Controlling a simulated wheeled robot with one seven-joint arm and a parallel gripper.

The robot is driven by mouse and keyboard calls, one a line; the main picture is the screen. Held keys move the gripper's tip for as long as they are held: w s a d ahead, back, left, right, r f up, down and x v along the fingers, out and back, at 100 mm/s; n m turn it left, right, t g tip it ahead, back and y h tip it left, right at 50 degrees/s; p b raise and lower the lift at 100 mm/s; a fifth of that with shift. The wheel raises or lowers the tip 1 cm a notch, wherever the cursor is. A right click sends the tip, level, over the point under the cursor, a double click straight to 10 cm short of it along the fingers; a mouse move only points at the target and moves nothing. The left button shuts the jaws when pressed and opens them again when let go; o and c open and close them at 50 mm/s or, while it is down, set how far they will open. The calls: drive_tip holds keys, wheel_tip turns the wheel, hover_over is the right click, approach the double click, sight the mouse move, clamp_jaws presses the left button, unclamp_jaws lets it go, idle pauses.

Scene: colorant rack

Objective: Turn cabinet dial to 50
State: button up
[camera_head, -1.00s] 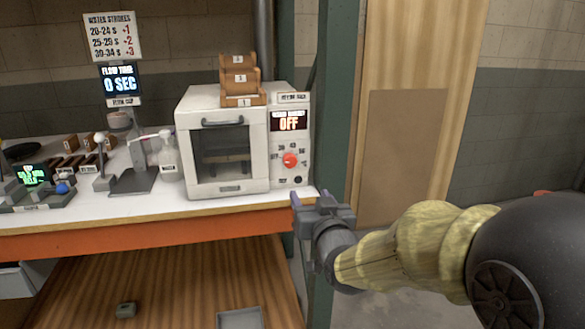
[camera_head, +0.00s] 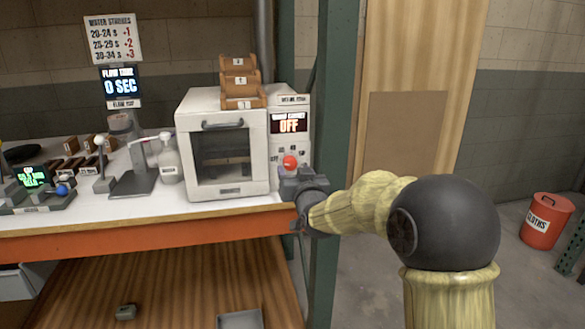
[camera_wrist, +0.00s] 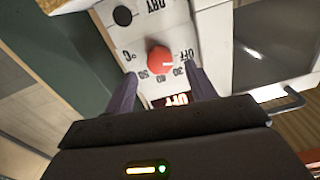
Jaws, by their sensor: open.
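The red cabinet dial (camera_head: 290,161) sits on the white control panel right of the cabinet door. In the wrist view, the dial (camera_wrist: 159,58) lies between and just beyond my open fingers, with OFF, 30, 40 and 50 marked around it. Its pale pointer mark appears turned toward OFF. The cabinet display (camera_head: 289,123) reads OFF. My gripper (camera_head: 300,176) is in front of the panel and hides its lower part; its fingers (camera_wrist: 162,82) are spread on either side of the dial. I cannot tell whether either finger touches it.
The white cabinet (camera_head: 224,105) stands on the bench, with its handled door (camera_head: 222,155) shut and wooden racks (camera_head: 240,82) on top. A green post (camera_head: 335,120) rises close to the right of my gripper.

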sight(291, 165)
drive_tip(key=shift+x, duration=1.65)
drive_tip(key=c, duration=1)
drive_tip(key=shift+o, duration=0.2)
